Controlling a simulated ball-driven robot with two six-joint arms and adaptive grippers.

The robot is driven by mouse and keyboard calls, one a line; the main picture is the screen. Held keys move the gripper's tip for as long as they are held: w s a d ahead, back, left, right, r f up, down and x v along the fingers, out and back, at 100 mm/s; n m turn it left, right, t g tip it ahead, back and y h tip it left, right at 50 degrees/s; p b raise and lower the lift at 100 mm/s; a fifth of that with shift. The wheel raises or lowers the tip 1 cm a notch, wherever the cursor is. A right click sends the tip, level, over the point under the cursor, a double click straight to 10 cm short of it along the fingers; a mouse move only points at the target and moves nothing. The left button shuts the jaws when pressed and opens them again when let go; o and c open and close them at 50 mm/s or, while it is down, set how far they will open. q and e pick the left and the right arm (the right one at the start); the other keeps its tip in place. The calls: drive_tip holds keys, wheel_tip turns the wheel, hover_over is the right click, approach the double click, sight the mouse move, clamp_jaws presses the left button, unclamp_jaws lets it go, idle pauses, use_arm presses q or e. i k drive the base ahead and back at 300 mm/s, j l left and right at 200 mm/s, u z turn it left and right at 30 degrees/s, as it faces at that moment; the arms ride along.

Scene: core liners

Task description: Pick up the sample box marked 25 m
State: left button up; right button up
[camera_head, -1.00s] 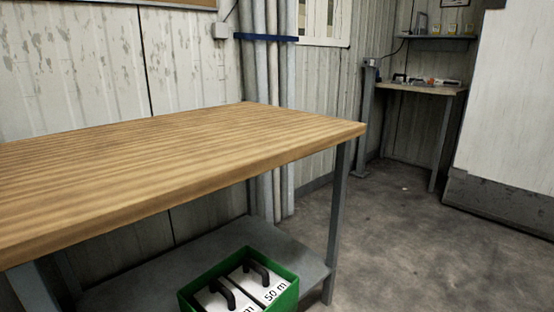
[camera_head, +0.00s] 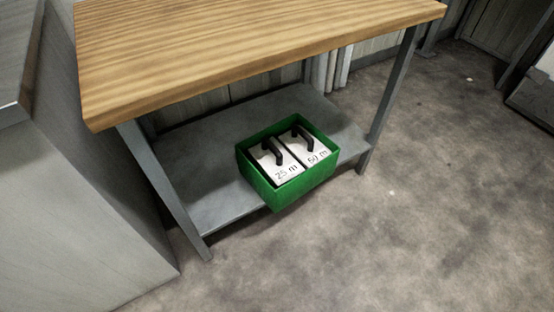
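The sample box marked 25 m (camera_head: 284,175) has a white top with black lettering and a black handle. It sits in the left half of a green crate (camera_head: 288,194). A second white-topped box, marked 50 m (camera_head: 318,155), with a black handle, sits beside it in the right half. The crate stands on the grey lower shelf (camera_head: 203,160) under the wooden-topped table, near the shelf's front edge. The sides of both boxes are hidden by the crate walls. Neither of my grippers is in view.
The wooden tabletop (camera_head: 230,45) overhangs the shelf, with grey legs at the front left (camera_head: 163,190) and right (camera_head: 391,95). A large grey cabinet-like block (camera_head: 75,200) stands close on the left. The concrete floor (camera_head: 400,230) in front and to the right is clear.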

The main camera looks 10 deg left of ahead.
sight(278, 165)
drive_tip(key=i+l+u, duration=0.1)
drive_tip(key=i+l, duration=0.2)
drive_tip(key=i+l+u, duration=0.1)
drive_tip(key=i+l, duration=0.25)
drive_tip(key=l, duration=0.2)
drive_tip(key=i+l, duration=0.25)
drive_tip(key=l, duration=0.2)
drive_tip(key=i+u, duration=0.05)
